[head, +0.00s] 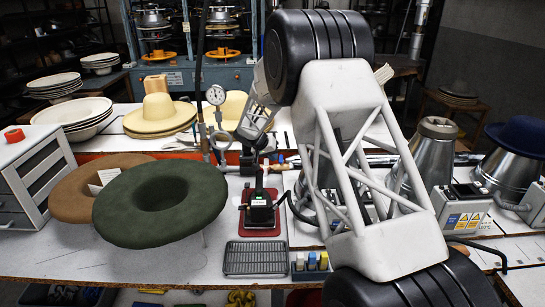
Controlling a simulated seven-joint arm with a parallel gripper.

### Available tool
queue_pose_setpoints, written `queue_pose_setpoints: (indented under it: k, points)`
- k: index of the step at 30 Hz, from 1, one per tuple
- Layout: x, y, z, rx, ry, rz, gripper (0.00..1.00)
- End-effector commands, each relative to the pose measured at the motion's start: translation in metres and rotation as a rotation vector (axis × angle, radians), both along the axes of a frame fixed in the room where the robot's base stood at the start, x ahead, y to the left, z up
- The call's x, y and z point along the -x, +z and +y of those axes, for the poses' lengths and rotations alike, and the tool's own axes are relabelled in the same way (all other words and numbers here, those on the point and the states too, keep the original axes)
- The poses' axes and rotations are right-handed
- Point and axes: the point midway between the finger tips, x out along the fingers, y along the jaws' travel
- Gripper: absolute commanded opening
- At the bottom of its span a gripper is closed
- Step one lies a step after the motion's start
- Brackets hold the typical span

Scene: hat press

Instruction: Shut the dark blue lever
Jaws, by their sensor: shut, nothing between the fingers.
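My gripper (249,168) is small and dark at the end of my arm, pointing down over the middle of the bench. It is shut with nothing seen between its fingers. It is beside the pipework with the round pressure gauge (215,95) and behind a black device (260,209) on a red mat. I cannot clearly pick out a dark blue lever; it may be hidden by my gripper or arm, or too small to tell. I cannot tell whether my gripper touches anything.
A green hat (115,207) and a brown hat (75,195) stand at the left. A grey tray (255,258) and small coloured blocks (311,262) lie in front. Metal hat forms (432,155) stand at the right, with a dark blue hat (520,135). My arm hides the bench's middle right.

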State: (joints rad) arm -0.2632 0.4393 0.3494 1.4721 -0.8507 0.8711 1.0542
Motion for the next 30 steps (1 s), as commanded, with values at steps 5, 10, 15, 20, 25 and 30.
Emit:
queue_pose_setpoints:
  k: [5, 10, 15, 20, 25, 30]
  points:
    - [0.001, 0.001, -0.006, -0.001, 0.025, -0.001, 0.00]
    - [0.004, 0.001, -0.016, 0.000, 0.086, -0.001, 0.00]
    - [0.005, -0.001, -0.020, 0.001, 0.136, 0.001, 0.00]
    - [0.005, -0.001, -0.021, 0.002, 0.143, 0.003, 0.00]
    - [0.006, -0.002, -0.023, 0.003, 0.140, 0.004, 0.00]
    - [0.005, -0.003, -0.023, 0.003, 0.140, 0.005, 0.00]
